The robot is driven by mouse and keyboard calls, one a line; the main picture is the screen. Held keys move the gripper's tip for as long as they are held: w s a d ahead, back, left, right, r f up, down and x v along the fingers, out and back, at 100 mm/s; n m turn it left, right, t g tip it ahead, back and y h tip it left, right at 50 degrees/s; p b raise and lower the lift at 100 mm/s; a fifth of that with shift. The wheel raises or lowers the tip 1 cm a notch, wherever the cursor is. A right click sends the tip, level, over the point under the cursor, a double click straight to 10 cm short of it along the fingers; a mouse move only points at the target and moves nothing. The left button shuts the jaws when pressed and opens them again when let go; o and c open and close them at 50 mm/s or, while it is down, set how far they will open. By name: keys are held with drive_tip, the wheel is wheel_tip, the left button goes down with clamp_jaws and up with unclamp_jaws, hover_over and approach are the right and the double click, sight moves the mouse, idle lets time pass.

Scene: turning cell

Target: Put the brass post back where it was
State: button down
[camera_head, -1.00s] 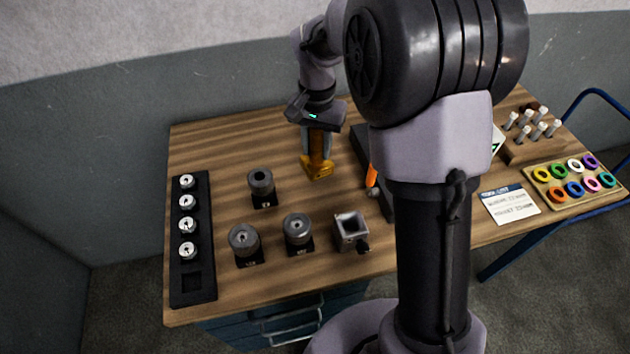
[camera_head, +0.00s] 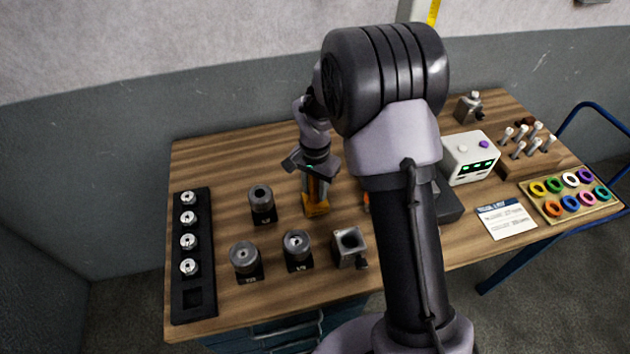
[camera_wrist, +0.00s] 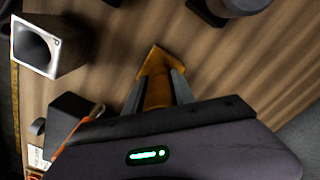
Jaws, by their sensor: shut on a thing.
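The brass post (camera_head: 316,209) is a golden-orange piece with a wider, angular foot. My gripper (camera_head: 317,190) is shut on it and points down over the middle of the table, right of a dark cylinder on a black base. In the wrist view the brass post (camera_wrist: 156,82) sits between the two grey fingers (camera_wrist: 156,93), with its foot beyond the fingertips. Its upper part is hidden by the gripper. I cannot tell whether its foot touches the wood.
Dark cylinders (camera_head: 262,200) stand to the left and front, with a square hollow block (camera_head: 349,247) at front right. A black rack (camera_head: 194,299) holds several silver pieces at far left. A white box (camera_head: 470,158) stands right of my arm. Bare wood (camera_head: 225,165) lies at the back left.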

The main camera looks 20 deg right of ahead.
drive_tip(key=shift+r, duration=0.2)
drive_tip(key=shift+f, duration=0.1)
drive_tip(key=c, duration=1.5)
unclamp_jaws()
drive_tip(key=shift+f, duration=0.1)
drive_tip(key=o, duration=0.4)
drive_tip(key=shift+s, duration=0.1)
drive_tip(key=shift+o, duration=0.2)
